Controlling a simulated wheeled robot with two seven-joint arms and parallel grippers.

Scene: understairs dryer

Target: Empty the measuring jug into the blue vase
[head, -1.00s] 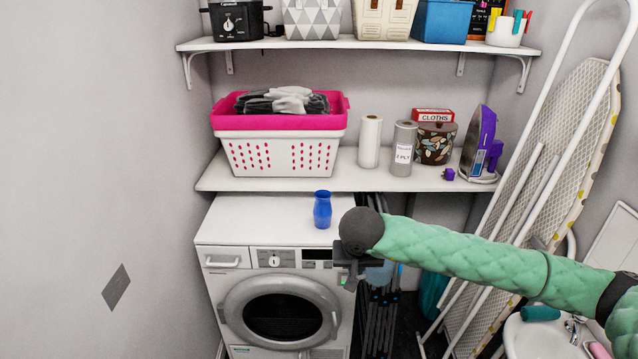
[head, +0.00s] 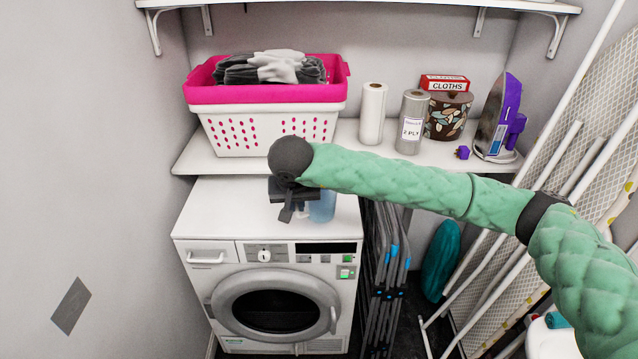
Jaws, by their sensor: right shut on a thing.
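My right gripper (head: 290,207) is over the top of the white washer-dryer, seen from behind and partly covered by its own dark wrist. My left gripper is not in view.
The white machine (head: 205,212) has bare top at left. A shelf (head: 350,150) behind holds a pink-and-white basket (head: 265,120), paper rolls (head: 372,113), a patterned pot (head: 447,117) and a purple iron (head: 500,118). Folded racks (head: 385,270) stand to the right.

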